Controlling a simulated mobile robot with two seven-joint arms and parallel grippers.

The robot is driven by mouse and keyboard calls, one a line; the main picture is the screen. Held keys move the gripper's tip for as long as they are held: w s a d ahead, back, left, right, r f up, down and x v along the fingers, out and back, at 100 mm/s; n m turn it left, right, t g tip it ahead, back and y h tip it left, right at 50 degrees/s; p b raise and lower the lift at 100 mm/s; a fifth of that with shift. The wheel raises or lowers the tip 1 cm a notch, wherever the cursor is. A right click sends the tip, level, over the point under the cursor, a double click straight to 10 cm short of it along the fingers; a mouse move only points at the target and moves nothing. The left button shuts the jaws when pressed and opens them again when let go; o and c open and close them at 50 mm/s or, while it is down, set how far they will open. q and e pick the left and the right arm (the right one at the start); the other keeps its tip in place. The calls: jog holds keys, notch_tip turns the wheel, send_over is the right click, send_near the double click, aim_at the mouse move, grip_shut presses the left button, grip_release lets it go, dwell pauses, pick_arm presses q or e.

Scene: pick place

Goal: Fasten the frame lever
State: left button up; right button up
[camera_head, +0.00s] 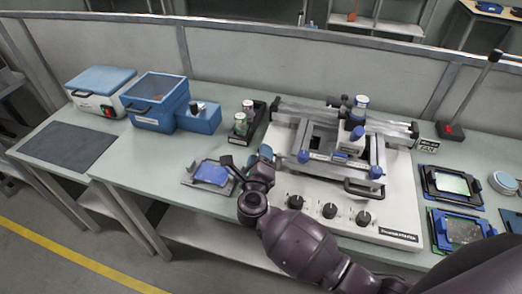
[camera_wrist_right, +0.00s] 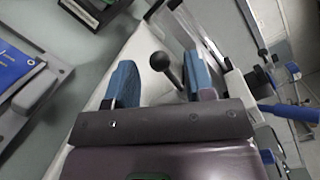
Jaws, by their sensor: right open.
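The frame lever (camera_wrist_right: 160,61) shows in the right wrist view as a dark ball knob on a thin dark stem rising from the white machine base. The white machine (camera_head: 405,195) with its metal frame (camera_head: 330,165) stands on the bench in the head view. My right gripper (camera_head: 258,162) is at the machine's left edge. In the right wrist view my right gripper (camera_wrist_right: 160,75) is open, with a blue-padded finger on each side of the knob and visible gaps to it. In the head view I cannot make out the lever near the gripper. My left gripper is not in view.
A grey holder with a blue piece (camera_head: 210,173) lies left of my right gripper. A black rack with jars (camera_head: 241,130) stands behind it. Blue boxes (camera_head: 155,103) are further left. Framed pieces (camera_head: 452,185) lie right of the machine. The bench is clear at front left.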

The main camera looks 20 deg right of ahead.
jog(key=v, duration=0.8)
jog(key=shift+s, duration=0.1)
dwell(0.3)
